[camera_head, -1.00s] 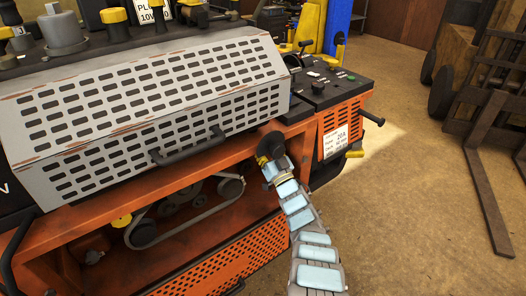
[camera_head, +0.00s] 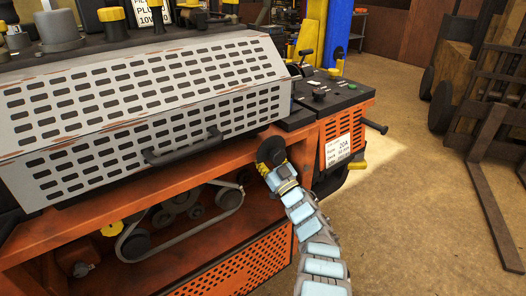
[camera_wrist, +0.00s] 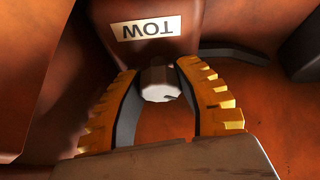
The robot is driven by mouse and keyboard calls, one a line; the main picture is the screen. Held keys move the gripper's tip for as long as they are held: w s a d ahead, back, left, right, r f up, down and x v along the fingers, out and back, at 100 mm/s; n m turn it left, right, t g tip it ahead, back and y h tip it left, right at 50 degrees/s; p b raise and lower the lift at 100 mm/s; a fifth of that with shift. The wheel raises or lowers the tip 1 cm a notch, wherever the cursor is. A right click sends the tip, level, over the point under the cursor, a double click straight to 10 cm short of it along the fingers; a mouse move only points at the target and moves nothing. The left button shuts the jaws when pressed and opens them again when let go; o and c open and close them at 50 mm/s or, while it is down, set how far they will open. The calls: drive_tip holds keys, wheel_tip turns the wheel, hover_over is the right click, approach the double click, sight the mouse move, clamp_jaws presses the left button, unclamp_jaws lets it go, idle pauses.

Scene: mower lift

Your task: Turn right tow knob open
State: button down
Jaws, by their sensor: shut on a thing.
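The tow knob (camera_wrist: 158,80) is a small grey faceted knob in the wrist view, below a white label reading TOW (camera_wrist: 151,28) that shows upside down. My gripper (camera_wrist: 158,88) has its two yellow, dark-lined fingers on either side of the knob, shut on it near the fingertips. In the head view my gripper (camera_head: 268,166) is at the right end of the orange machine (camera_head: 255,262), below the slotted grey cover (camera_head: 130,105). The knob cannot be made out there, hidden by my gripper and arm.
The cover's dark handle (camera_head: 183,147) is left of my gripper. A belt with pulleys (camera_head: 180,222) sits in the open bay below. A control panel (camera_head: 325,92) and a side handle (camera_head: 376,127) are at the right. The floor (camera_head: 420,210) is clear there; a forklift (camera_head: 490,130) stands beyond.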

drive_tip(key=c, duration=0.6)
unclamp_jaws()
drive_tip(key=shift+r, duration=0.1)
drive_tip(key=shift+c, duration=0.2)
drive_tip(key=v, duration=1.2)
drive_tip(key=shift+a, duration=0.1)
